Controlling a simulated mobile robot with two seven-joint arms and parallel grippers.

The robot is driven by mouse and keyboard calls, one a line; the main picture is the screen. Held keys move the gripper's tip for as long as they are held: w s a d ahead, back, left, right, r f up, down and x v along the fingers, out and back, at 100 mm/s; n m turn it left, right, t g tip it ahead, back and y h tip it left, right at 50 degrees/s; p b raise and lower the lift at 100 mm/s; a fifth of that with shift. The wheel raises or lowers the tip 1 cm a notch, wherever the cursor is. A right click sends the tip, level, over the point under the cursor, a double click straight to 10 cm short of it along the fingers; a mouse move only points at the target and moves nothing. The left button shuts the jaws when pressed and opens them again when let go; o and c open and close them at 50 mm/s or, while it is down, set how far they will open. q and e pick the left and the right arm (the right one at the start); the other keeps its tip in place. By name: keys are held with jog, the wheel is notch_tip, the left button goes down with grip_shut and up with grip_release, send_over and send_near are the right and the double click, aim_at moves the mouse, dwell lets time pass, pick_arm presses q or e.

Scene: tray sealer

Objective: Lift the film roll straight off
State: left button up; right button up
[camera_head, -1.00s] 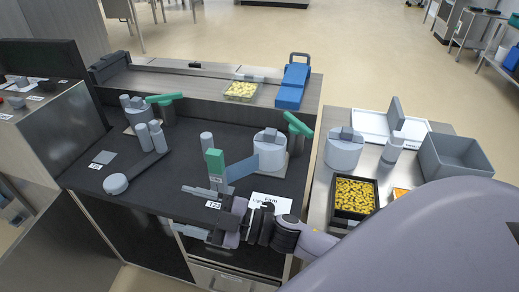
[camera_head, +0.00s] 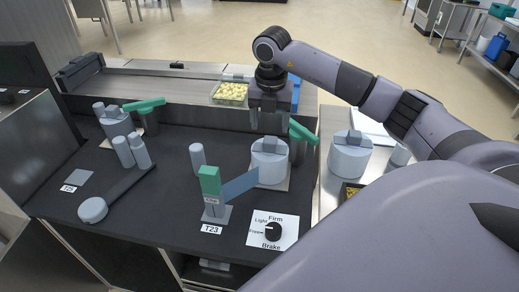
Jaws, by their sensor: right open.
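A pale grey film roll (camera_head: 268,168) with a small block on its top stands upright on a plate on the dark machine deck. A blue film strip (camera_head: 240,184) runs from its side toward a green-topped post (camera_head: 210,181). My right gripper (camera_head: 274,122) points down, open and empty, above and slightly behind the roll in the picture, apart from it as far as I can tell. A green lever (camera_head: 301,131) stands just right of the roll. A brake dial (camera_head: 272,231) marked Light, Firm and Free sits at the front. My left gripper is out of view.
A tray of yellow food (camera_head: 230,92) sits on the rear conveyor. The deck's left-middle has free room.

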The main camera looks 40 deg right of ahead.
aim_at(270, 139)
jog(key=shift+s+d, duration=0.1)
jog(key=shift+d, duration=0.25)
jog(key=f, duration=0.6)
jog(key=shift+w+f, duration=0.25)
grip_shut()
